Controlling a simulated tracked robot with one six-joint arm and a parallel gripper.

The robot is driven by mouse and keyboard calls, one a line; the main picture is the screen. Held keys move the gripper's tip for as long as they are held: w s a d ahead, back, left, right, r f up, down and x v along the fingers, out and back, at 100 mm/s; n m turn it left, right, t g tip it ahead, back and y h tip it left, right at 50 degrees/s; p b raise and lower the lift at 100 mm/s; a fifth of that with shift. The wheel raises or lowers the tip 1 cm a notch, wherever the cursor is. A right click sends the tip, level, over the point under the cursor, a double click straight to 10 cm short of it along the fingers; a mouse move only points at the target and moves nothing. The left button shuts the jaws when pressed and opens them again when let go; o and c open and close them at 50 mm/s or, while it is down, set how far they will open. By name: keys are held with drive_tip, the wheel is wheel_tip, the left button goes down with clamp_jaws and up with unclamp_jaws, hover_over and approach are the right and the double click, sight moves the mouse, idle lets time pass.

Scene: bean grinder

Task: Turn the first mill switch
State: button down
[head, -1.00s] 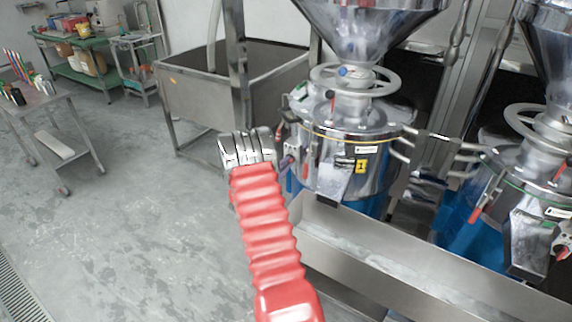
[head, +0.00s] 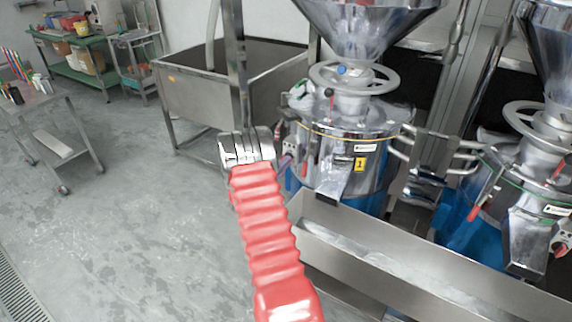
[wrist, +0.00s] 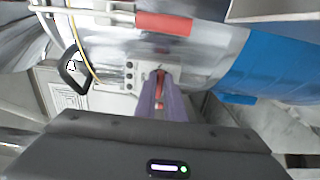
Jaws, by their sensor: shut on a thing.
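The first mill (head: 378,132), a shiny steel drum with a yellow "1" label and a blue lower part, stands right of my arm in the head view. In the wrist view its side carries a pale switch panel (wrist: 130,76) with small dark buttons. A red switch (wrist: 160,84) shows between the two purple fingers of my gripper (wrist: 160,97), which are shut on it. In the head view, my red-sleeved arm reaches toward the mill's left side and mostly hides the gripper. How far the switch is turned cannot be told.
A long steel trough (head: 400,268) runs in front of the mills. A second mill (head: 520,200) stands at the right. A steel tub (head: 195,95) stands behind my arm. A small table (head: 45,110) is at the left. Open grey floor lies at the lower left.

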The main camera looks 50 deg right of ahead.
drive_tip(key=shift+a+f, duration=0.15)
drive_tip(key=shift+f, duration=0.2)
drive_tip(key=c, duration=2)
unclamp_jaws()
drive_tip(key=shift+c, duration=0.2)
drive_tip(key=shift+o, duration=1)
drive_tip(key=shift+r, duration=0.2)
drive_tip(key=s+a, duration=0.1)
drive_tip(key=a, duration=1.2)
drive_tip(key=shift+s+a, duration=0.15)
drive_tip(key=shift+a, duration=0.2)
